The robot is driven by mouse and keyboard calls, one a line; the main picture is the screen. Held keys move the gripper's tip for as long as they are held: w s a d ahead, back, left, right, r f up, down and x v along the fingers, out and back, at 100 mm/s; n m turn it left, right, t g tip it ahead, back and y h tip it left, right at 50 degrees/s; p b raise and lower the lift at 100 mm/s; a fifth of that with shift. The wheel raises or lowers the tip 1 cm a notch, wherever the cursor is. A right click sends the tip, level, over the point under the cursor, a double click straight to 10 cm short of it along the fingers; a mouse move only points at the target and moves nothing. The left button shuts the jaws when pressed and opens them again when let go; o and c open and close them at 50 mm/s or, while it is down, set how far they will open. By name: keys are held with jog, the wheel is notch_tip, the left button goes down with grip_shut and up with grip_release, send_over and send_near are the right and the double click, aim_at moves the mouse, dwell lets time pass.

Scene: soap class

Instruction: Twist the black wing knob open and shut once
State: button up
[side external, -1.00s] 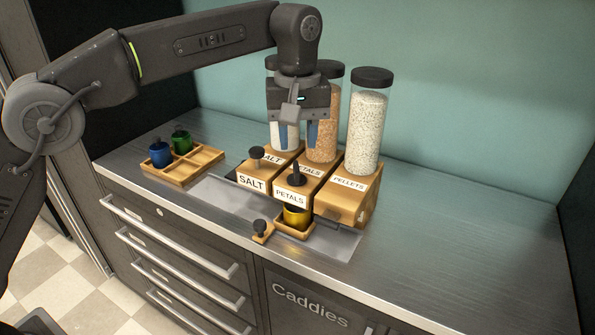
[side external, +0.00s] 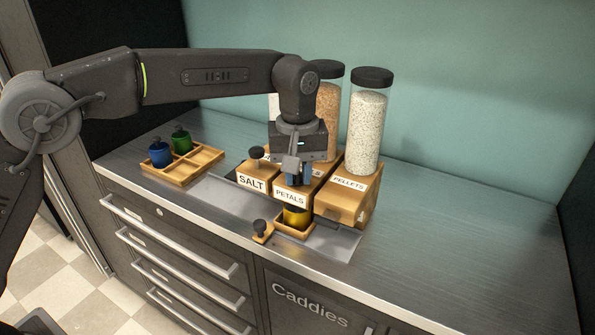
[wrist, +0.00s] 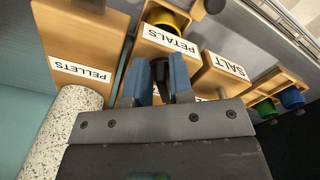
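The black wing knob (wrist: 160,72) stands on top of the wooden PETALS dispenser (side external: 290,197). In the wrist view it shows between my two blue fingers. My gripper (side external: 298,178) is lowered over the front of the PETALS block, its fingers pointing down on either side of the knob. The fingers look apart, with some gap beside the knob, so it is open around it. In the side view my gripper mostly hides the knob. A yellow cup (side external: 296,215) sits below the dispenser front in a small wooden holder.
The SALT dispenser (side external: 252,184) with its own dark knob (side external: 256,152) stands close on the left, the PELLETS dispenser (side external: 348,183) on the right. Tall jars stand behind. The counter's right side is clear.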

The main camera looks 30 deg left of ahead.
grip_shut()
jog(key=shift+m, duration=0.3)
jog(key=m, duration=0.2)
jog(key=a+m, duration=0.1)
jog(key=m, duration=0.2)
jog(key=shift+s, duration=0.15)
jog(key=m, duration=0.4)
jog(key=shift+a+m, duration=0.3)
jog(key=shift+a, duration=0.1)
jog(key=shift+w+a+m, duration=0.1)
jog(key=shift+a+m, duration=0.05)
jog(key=shift+m, duration=0.8)
jog(key=shift+w+a+m, duration=0.1)
jog(key=shift+m, duration=0.85)
jog(key=shift+o, duration=1.6)
grip_release()
